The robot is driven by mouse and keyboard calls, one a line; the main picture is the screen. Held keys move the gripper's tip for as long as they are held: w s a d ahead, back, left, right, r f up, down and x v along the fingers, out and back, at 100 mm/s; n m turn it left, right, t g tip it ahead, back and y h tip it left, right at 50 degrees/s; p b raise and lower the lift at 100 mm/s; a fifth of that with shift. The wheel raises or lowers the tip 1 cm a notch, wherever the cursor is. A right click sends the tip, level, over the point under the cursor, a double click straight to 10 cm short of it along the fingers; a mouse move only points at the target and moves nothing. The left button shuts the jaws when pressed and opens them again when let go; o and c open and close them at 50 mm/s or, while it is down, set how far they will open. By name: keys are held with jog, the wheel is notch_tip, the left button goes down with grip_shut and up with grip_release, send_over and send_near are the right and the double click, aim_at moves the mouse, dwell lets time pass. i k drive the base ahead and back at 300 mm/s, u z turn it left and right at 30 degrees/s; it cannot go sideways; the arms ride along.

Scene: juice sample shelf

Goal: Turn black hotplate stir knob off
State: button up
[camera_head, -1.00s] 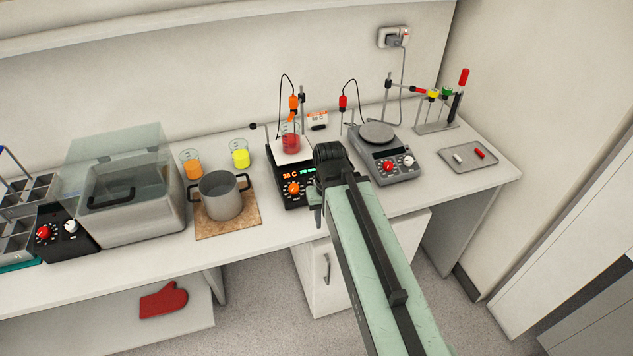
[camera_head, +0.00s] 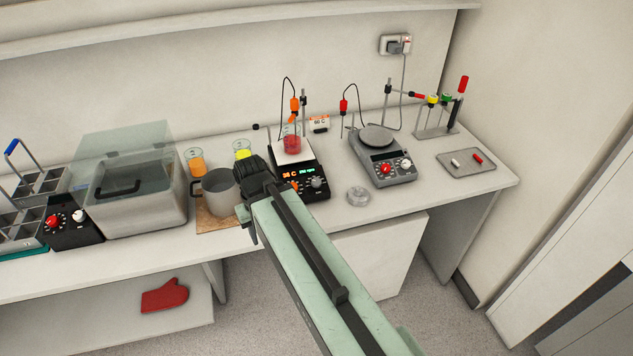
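The black hotplate (camera_head: 311,170) stands on the bench with a white top plate and a lit display. A beaker of red liquid (camera_head: 292,144) sits on its plate, with an orange probe above. A grey knob (camera_head: 316,183) shows at the right of its front panel; the left part of the panel is partly hidden by my arm. My gripper (camera_head: 248,172) is to the left of the hotplate, in front of the metal pot. Its fingers are not clearly visible, so I cannot tell whether it is open or shut.
A grey hotplate (camera_head: 386,172) with red and white knobs stands to the right. A small clear dish (camera_head: 358,196) lies between the hotplates. The metal pot (camera_head: 219,193) stands left on a brown board, beside orange (camera_head: 196,164) and yellow beakers. A tray (camera_head: 466,163) lies far right.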

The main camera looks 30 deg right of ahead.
aim_at(315, 183)
jog(key=k, duration=1.25)
jog(key=z, duration=0.45)
jog(key=i, duration=1.2)
jog(key=u, duration=0.05)
